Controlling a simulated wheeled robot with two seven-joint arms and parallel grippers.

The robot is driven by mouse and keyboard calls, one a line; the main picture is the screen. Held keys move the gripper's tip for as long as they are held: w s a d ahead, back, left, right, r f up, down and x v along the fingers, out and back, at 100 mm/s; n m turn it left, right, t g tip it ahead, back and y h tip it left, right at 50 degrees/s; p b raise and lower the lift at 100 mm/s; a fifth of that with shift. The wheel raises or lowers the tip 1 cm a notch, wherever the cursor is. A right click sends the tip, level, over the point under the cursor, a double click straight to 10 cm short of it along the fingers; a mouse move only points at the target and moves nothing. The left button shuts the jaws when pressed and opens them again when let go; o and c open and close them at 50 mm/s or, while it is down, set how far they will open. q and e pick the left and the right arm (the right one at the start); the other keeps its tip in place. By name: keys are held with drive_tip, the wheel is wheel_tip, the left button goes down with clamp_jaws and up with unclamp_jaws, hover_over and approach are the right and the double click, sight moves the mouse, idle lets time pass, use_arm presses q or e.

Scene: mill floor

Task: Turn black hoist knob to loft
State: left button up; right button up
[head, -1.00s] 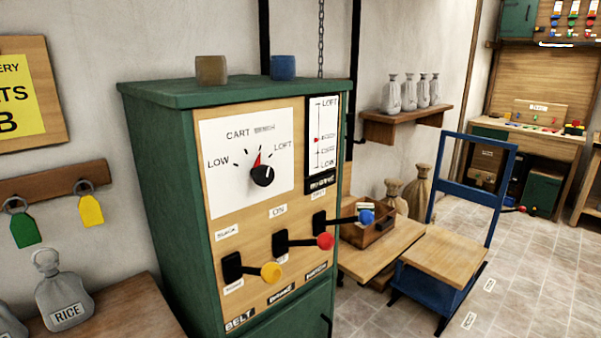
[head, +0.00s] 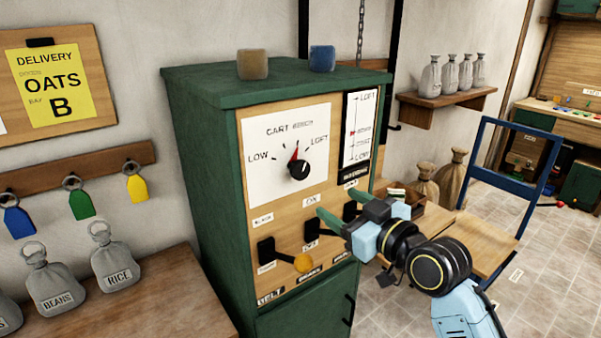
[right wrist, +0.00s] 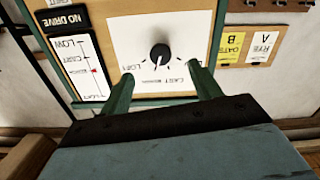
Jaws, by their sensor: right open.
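The black hoist knob (head: 299,170) sits on a white dial plate (head: 262,181) on the cabinet front. Its red pointer aims roughly upward, between LOW on the left and LOFT on the right. My right gripper (head: 334,214) is in front of the panel, below and right of the knob, open and empty. In the right wrist view the picture is upside down. There the knob (right wrist: 160,53) shows beyond and between the two green fingers, apart from them. My left gripper is not in view.
The yellow-ended lever (head: 303,262) sticks out below the dial; my right gripper and arm hide other lever ends. A gauge strip (head: 359,130) stands right of the dial. Two blocks lie on the green cabinet (head: 215,82). A blue cart (head: 483,121) stands right.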

sight(303, 172)
drive_tip(key=shift+t, duration=0.3)
drive_tip(key=x, duration=0.4)
drive_tip(key=r+x, duration=0.1)
drive_tip(key=x, duration=0.4)
drive_tip(key=r+x, duration=0.1)
drive_tip(key=x, duration=0.4)
drive_tip(key=shift+s+p, duration=0.1)
drive_tip(key=shift+p, duration=0.25)
drive_tip(key=c, duration=1)
drive_tip(key=shift+o, duration=0.2)
drive_tip(key=m+p, duration=0.1)
drive_tip(key=m, duration=0.2)
drive_tip(key=shift+m+p, duration=0.3)
drive_tip(key=shift+p, duration=0.1)
drive_tip(key=shift+f+m+p, duration=0.1)
drive_tip(key=shift+m+p, duration=0.6)
drive_tip(key=shift+m, duration=1.3)
